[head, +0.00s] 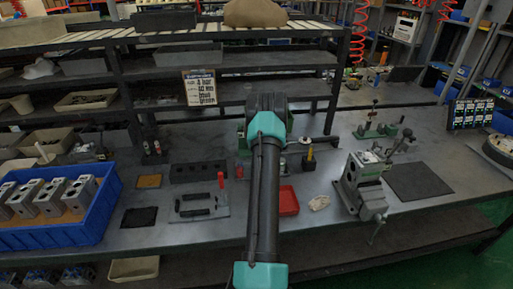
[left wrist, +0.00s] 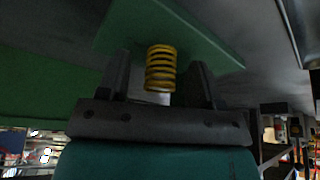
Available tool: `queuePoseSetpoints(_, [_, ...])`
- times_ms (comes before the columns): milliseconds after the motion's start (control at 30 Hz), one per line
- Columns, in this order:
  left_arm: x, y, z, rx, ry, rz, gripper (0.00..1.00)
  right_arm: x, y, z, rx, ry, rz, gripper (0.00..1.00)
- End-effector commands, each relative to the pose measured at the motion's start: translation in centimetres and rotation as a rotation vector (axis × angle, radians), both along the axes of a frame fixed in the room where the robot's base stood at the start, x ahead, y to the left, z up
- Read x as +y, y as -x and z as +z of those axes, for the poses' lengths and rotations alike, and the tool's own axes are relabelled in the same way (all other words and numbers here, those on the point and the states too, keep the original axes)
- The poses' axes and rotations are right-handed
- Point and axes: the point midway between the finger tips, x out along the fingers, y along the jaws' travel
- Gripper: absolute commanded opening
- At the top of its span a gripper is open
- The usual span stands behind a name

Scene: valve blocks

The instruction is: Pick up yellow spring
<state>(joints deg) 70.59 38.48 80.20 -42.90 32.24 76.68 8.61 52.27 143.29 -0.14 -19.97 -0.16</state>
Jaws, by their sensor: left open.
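The yellow spring (left wrist: 160,68) is a short coil set against a green plate (left wrist: 215,48) in the left wrist view. My left gripper (left wrist: 160,82) is open, with one finger on each side of the spring; I see gaps between the fingers and the coil. In the head view my left gripper (head: 267,104) is at the middle of the workbench, and my arm hides the spring there. My right gripper is not in view.
A blue crate (head: 88,232) with grey blocks stands at the left of the bench (head: 335,205). A red tray (head: 288,201) and a vise (head: 362,188) are to the right of my arm. A shelf rack (head: 118,75) rises behind. A dark mat (head: 418,181) is bare.

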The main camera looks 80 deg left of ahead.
Motion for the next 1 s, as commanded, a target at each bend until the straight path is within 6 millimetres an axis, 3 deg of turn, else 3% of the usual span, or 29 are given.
queuePoseSetpoints(67, [0.0,0.0,0.01,0.0,0.0,0.0,0.58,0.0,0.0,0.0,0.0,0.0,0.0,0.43])
queuePoseSetpoints(600, [-0.02,-0.01,0.01,0.0,0.0,0.0,0.07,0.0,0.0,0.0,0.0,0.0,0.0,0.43])
queuePoseSetpoints(1000, [0.02,-0.02,0.66,-0.001,-0.001,0.001,0.07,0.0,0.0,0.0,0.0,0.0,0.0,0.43])
